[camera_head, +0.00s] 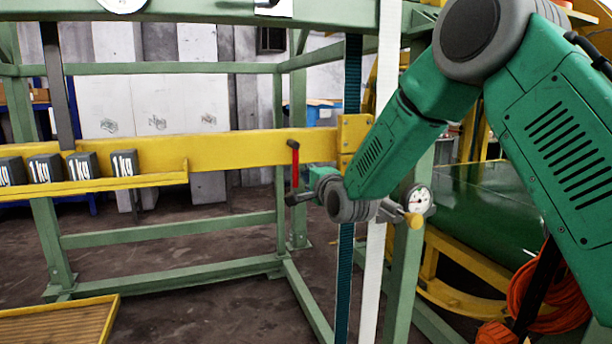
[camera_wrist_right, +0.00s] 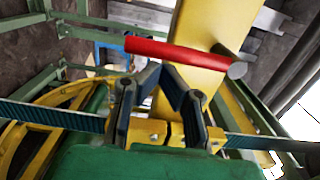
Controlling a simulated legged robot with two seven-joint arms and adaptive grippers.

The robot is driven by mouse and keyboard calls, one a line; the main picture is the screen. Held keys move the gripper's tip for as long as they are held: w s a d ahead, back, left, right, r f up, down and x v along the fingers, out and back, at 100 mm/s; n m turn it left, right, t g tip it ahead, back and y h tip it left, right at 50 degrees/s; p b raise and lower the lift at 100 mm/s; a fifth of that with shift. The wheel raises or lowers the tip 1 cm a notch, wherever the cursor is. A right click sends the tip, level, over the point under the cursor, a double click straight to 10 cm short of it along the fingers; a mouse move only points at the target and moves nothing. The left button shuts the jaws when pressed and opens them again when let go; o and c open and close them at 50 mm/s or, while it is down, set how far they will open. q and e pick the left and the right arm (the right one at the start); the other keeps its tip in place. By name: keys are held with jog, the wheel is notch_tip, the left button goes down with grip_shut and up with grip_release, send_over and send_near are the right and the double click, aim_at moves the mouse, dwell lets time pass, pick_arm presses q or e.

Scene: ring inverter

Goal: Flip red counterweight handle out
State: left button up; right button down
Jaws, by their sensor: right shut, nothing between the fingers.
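The red counterweight handle (camera_head: 294,166) stands roughly upright in the head view, in front of the yellow beam, with a dark end at its top. In the right wrist view the red handle (camera_wrist_right: 175,52) lies across the picture just past my fingertips, with a grey round end piece (camera_wrist_right: 237,70) near its right end. My right gripper (camera_head: 297,197) is at the handle's lower end in the head view. In the wrist view my right gripper (camera_wrist_right: 160,73) is shut, its tips together and empty. Whether the tips touch the handle is unclear. My left gripper is out of view.
The yellow beam (camera_head: 235,151) runs behind the handle, with several 1 kg weights (camera_head: 84,166) on its ledge at left. A teal strap (camera_head: 346,260) and a white strap (camera_head: 372,270) hang near my right wrist. A dial gauge (camera_head: 418,199) is right of it.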

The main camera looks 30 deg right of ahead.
jog(key=shift+f, duration=0.1)
jog(key=shift+a+m+b, duration=0.15)
jog(key=shift+m+b, duration=0.2)
jog(key=shift+m, duration=0.05)
